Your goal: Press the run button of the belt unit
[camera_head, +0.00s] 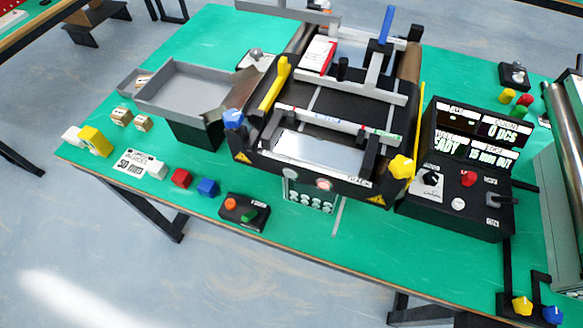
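The belt unit (313,126) stands in the upper middle of the green table. It is a dark mini conveyor with a grey and black frame, yellow and blue knobs and a blue-topped lever. A small black button box (237,223) lies in front of it, near the table's front edge. My gripper is not in view.
A black control console (455,210) with lit displays and red and white buttons stands to the right. A grey tray (182,87) stands left of the belt.

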